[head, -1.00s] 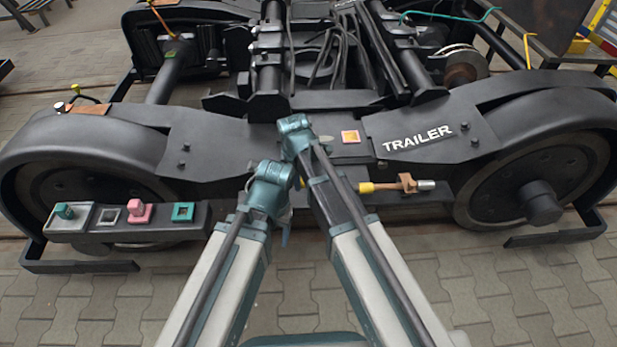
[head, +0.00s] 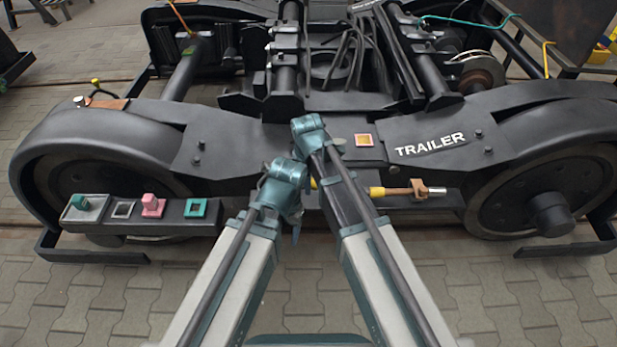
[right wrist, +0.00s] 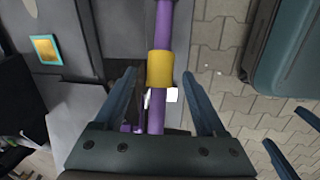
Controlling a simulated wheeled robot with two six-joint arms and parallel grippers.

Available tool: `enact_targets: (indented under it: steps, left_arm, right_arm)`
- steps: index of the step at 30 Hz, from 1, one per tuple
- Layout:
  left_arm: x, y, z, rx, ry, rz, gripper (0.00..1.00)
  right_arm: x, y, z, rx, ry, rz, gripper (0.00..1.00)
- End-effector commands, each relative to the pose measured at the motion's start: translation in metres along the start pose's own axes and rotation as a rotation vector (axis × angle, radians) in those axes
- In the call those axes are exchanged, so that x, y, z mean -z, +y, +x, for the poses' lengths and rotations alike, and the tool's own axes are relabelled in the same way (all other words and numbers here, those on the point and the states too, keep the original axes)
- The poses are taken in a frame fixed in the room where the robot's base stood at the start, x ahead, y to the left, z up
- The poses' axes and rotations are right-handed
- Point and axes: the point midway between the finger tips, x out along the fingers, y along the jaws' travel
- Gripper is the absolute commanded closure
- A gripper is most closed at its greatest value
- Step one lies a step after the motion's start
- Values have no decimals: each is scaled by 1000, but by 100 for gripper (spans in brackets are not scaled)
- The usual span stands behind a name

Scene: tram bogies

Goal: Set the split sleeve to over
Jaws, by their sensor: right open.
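A thin rod with a yellow band (head: 377,191), a brown part (head: 399,191) and a metal end piece (head: 438,191) lies along the front of the bogie. I cannot tell for sure which part is the split sleeve. In the right wrist view a yellow band (right wrist: 160,69) sits around a purple-looking rod (right wrist: 164,22). My right gripper (right wrist: 158,90) is open, its fingers on either side of the rod near the band, not visibly touching it. Two spread fingers of my left gripper (right wrist: 283,128) show at the right edge.
A ledge at left holds a grey tray (head: 75,216), a pink block (head: 152,206) and a teal square frame (head: 195,208). A framed square panel (head: 364,140) sits beside the TRAILER plate (head: 430,145). Wheels flank the work area; the paving in front is clear.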

Motion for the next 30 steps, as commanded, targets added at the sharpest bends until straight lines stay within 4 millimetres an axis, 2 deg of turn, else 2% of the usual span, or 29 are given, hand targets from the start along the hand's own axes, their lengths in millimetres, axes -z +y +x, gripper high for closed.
enact_targets:
  steps: [1,21,25,30]
  left_arm:
    - [-1,-1,-10,-1,0,0,31]
    - [-6,-10,-108,-4,0,-1,31]
    - [-7,-11,-121,-4,0,-1,31]
    - [-7,-12,-126,-4,0,-1,31]
  right_arm:
    - [0,0,-10,0,0,0,27]
    - [1,0,-111,0,1,-1,27]
    - [1,0,-124,0,1,-2,27]
    - [1,0,-128,0,1,-1,27]
